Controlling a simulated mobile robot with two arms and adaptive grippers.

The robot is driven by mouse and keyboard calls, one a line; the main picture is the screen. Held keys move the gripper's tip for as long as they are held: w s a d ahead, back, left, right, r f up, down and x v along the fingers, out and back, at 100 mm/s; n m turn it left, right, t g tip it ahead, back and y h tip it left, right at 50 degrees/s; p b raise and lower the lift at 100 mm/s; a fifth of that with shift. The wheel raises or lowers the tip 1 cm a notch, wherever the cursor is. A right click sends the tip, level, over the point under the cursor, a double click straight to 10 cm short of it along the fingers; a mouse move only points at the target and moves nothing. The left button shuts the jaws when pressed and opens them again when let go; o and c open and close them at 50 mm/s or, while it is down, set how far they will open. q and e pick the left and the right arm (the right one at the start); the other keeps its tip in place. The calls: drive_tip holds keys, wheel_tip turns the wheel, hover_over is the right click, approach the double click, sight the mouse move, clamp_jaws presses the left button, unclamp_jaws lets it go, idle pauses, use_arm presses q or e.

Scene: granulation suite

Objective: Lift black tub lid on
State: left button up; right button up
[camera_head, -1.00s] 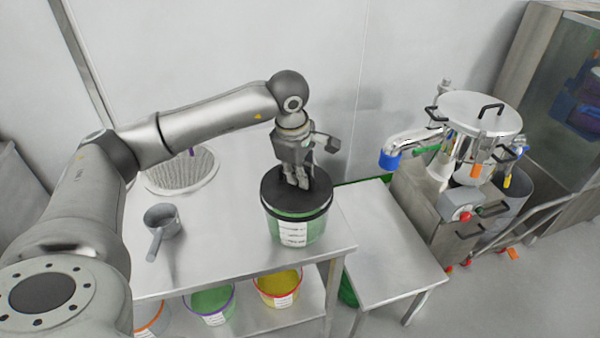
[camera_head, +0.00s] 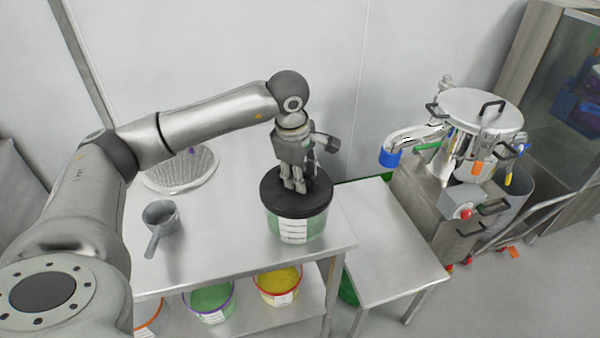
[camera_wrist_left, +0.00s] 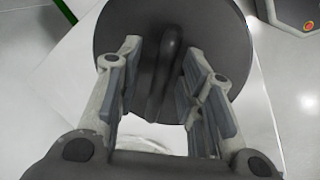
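The black lid (camera_head: 277,191) lies flat over the top of the tub of green contents (camera_head: 312,225), which has a white label on its front. No gap shows between lid and tub in the head view. My left gripper (camera_head: 303,182) points down over the lid. In the left wrist view my left gripper (camera_wrist_left: 165,85) is open, with its fingers apart on both sides of the lid's upright handle (camera_wrist_left: 168,70). Room shows between each finger and the handle. The lid (camera_wrist_left: 215,40) also shows there as a dark disc. My right gripper is not in view.
The tub stands near the right edge of a steel table (camera_head: 215,235). A grey scoop (camera_head: 162,219) and a white ribbed basket (camera_head: 185,172) are to the left. Open tubs, green (camera_head: 210,300) and yellow (camera_head: 280,283), stand on the lower shelf. A lower table (camera_head: 390,255) and machine (camera_head: 470,150) are to the right.

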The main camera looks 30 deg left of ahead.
sight(295, 192)
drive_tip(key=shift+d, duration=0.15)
use_arm(q)
drive_tip(key=shift+r, duration=0.1)
wheel_tip(295, 192, up, 12)
drive_tip(key=s, duration=0.2)
drive_tip(key=shift+s+f, duration=0.15)
drive_tip(key=shift+f, duration=0.05)
drive_tip(key=shift+d+f, duration=0.1)
idle(0.3)
